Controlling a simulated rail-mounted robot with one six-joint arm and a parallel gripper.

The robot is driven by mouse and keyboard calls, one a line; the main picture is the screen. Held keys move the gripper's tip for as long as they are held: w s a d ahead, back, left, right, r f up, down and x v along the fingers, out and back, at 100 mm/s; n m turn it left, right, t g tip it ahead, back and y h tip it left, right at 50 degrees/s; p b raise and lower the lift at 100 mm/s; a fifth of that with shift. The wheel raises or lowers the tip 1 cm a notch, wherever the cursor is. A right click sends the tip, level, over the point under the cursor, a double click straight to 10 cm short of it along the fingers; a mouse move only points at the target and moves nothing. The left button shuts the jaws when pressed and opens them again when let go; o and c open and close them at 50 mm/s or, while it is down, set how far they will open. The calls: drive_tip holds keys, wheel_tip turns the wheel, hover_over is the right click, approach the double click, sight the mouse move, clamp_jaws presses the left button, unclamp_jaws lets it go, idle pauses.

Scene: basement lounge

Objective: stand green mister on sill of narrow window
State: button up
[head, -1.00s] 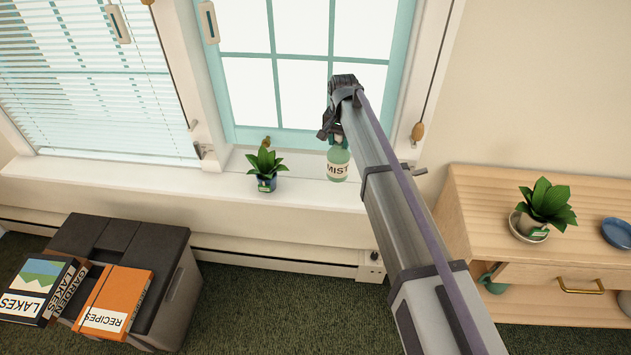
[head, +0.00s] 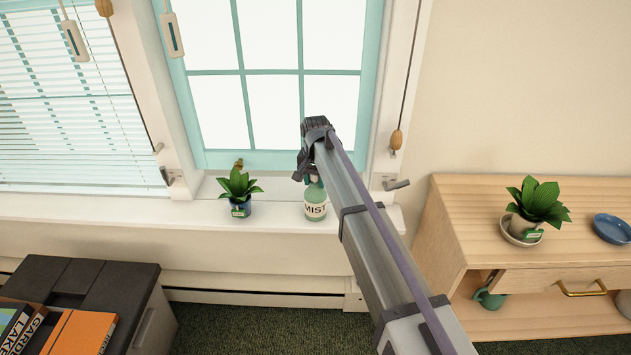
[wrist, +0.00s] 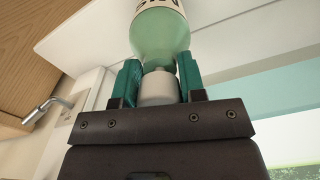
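The green mister (head: 315,204), a pale green bottle with a "MIST" label, is upright at the sill (head: 285,215) of the narrow window (head: 275,90), right of a small potted plant. I cannot tell whether its base touches the sill. My gripper (head: 312,178) is above it, at its top. In the wrist view the teal fingers of my gripper (wrist: 158,84) are closed on both sides of the mister's white top, and the green body (wrist: 160,35) extends beyond them. The mister's top is mostly hidden in the head view.
The potted plant (head: 239,192) stands on the sill close to the left. A window crank (head: 396,185) is to the right, and a hanging cord with a wooden knob (head: 396,140) is above it. A wooden cabinet (head: 460,230) stands at the right, a dark box (head: 140,300) at lower left.

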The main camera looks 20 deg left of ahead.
drive_tip(key=o, duration=0.4)
wheel_tip(320, 180, up, 13)
drive_tip(key=p, duration=1.2)
drive_tip(key=shift+f+p, duration=0.2)
drive_tip(key=shift+p, duration=0.1)
drive_tip(key=shift+f, duration=0.15)
drive_tip(key=shift+d, duration=0.1)
drive_tip(key=s+d, duration=0.3)
drive_tip(key=d, duration=0.6)
drive_tip(key=s+d, duration=0.2)
drive_tip(key=d, duration=0.6)
drive_tip(key=s+d, duration=1)
drive_tip(key=d, duration=0.3)
drive_tip(key=s+d, duration=1)
drive_tip(key=d, duration=0.3)
drive_tip(key=shift+m, duration=0.3)
